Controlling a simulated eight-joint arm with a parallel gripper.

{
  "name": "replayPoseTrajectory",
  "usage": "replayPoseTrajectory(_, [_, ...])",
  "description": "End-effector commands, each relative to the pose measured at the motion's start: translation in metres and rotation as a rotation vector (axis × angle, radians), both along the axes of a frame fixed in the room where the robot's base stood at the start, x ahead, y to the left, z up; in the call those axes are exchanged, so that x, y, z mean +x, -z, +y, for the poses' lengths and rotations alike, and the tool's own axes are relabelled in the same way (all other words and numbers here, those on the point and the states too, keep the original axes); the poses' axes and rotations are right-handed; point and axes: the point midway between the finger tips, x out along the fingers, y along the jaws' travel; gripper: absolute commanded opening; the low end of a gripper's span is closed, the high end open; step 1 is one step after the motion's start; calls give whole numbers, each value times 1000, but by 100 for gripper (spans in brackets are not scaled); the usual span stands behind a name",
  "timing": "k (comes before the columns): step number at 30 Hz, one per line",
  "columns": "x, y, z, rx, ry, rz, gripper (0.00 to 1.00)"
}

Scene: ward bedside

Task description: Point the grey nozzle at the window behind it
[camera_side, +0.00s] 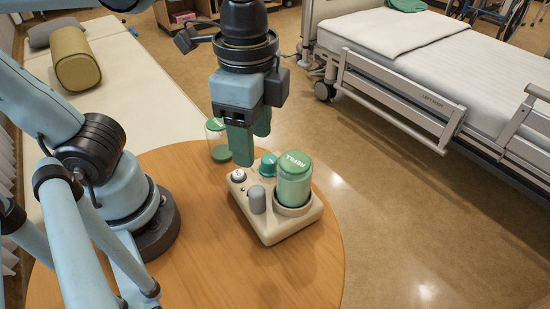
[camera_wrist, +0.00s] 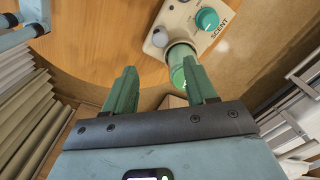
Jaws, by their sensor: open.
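The grey nozzle (camera_side: 257,200) is a short rounded upright piece on the near left part of a cream device (camera_side: 278,235). Which way it points is too small to tell. My gripper (camera_side: 251,143) is open and empty, its green fingers pointing down above and behind the device's far left side, apart from the nozzle. In the wrist view my gripper (camera_wrist: 160,72) has clear space between its fingers, and the cream device (camera_wrist: 180,22) shows at the top edge. No window is clearly in view.
The device carries a green refill jar (camera_side: 294,180), a teal knob (camera_side: 268,165) and a pale knob (camera_side: 238,176). A clear jar with a green end (camera_side: 220,154) stands just behind the fingers. The round wooden table (camera_side: 190,265) is bare in front. A bed (camera_side: 400,60) stands right.

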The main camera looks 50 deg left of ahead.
Motion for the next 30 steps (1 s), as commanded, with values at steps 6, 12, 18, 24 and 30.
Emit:
replayPoseTrajectory(6, [0,17,0,-1,-2,-1,56])
replayPoseTrajectory(12, [0,43,0,-2,-2,-1,56])
replayPoseTrajectory(18, [0,69,0,-2,-2,-1,56])
replayPoseTrajectory(24, [0,92,0,-2,-2,-1,56])
replayPoseTrajectory(30, [0,109,0,-2,-2,-1,56])
